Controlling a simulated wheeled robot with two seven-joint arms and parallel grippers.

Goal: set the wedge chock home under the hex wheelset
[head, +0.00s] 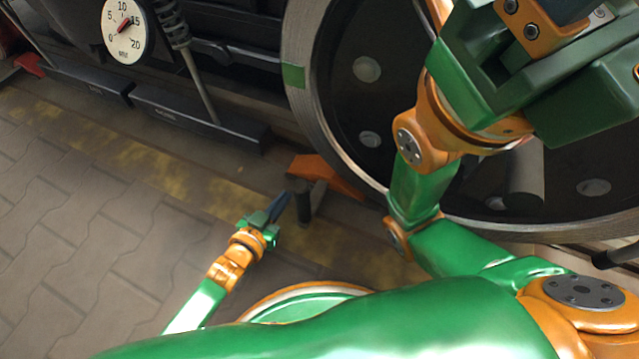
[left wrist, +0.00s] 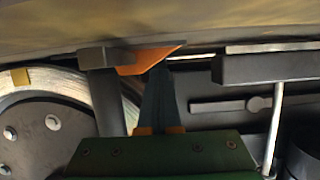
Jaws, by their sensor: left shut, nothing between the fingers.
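The orange wedge chock (head: 327,174) lies on the floor by the lower left rim of the large wheel (head: 318,110). In the left wrist view the orange wedge (left wrist: 150,58) shows above centre, beside the wheel (left wrist: 55,125). I cannot tell whether it touches the wheel. My left gripper (head: 280,206) is shut and empty, just left of the post. Its fingers (left wrist: 160,75) reach close to the wedge; contact is unclear. My right gripper (head: 570,10) is only partly in view at the top right; its fingertips are cut off.
A grey bar (left wrist: 265,66) also shows in the left wrist view. The paved floor (head: 80,210) at left is clear.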

